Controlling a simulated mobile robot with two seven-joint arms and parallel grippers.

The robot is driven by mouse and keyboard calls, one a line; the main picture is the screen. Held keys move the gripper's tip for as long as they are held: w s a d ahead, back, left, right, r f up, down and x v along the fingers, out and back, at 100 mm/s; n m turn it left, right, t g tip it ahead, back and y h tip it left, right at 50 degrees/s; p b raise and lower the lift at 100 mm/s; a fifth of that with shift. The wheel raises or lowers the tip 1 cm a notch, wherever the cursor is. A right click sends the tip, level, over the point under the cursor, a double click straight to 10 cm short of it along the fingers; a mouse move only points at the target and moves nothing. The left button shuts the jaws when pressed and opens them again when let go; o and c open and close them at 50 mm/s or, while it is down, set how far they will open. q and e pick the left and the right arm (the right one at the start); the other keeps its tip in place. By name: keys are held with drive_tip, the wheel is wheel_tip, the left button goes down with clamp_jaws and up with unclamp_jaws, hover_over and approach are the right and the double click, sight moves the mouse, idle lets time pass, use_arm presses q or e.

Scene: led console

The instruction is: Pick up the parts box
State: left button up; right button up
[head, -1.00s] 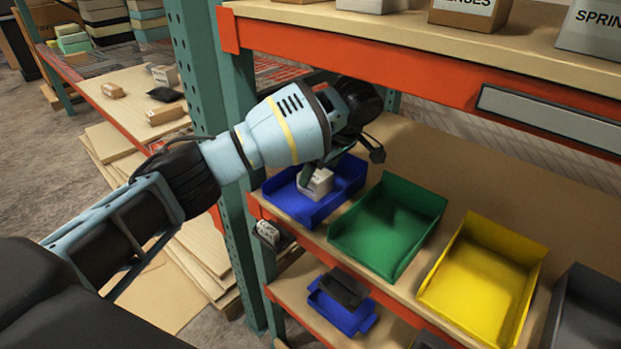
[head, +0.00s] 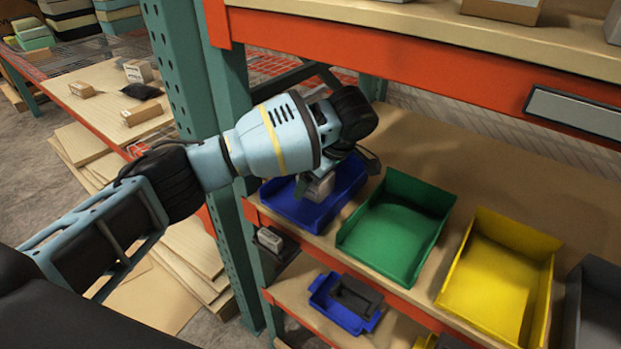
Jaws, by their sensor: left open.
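The parts box appears to be the small pale grey box (head: 319,187) in the blue bin (head: 345,197) at the left end of the middle shelf. My left gripper (head: 322,178) is over this bin, pointing down, with its jaws open at the box. The wrist and fingers hide the top of the box and part of the bin. I cannot tell whether the fingers touch the box. My right gripper is out of view.
A green bin (head: 395,238) and a yellow bin (head: 495,280) stand to the right, empty. The green upright post (head: 222,120) is close to my left arm. The orange beam (head: 420,50) of the upper shelf runs above my gripper. A smaller blue bin (head: 330,312) is on the shelf below.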

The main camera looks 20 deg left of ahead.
use_arm(q)
drive_tip(key=shift+s+d, duration=0.1)
drive_tip(key=shift+d, duration=0.05)
drive_tip(key=c, duration=1.1)
drive_tip(key=shift+r, duration=0.1)
drive_tip(key=shift+r, duration=0.4)
drive_tip(key=r, duration=0.3)
drive_tip(key=shift+s, duration=0.3)
drive_tip(key=s+d+r, duration=0.1)
drive_tip(key=s+d, duration=0.1)
drive_tip(key=s, duration=1.3)
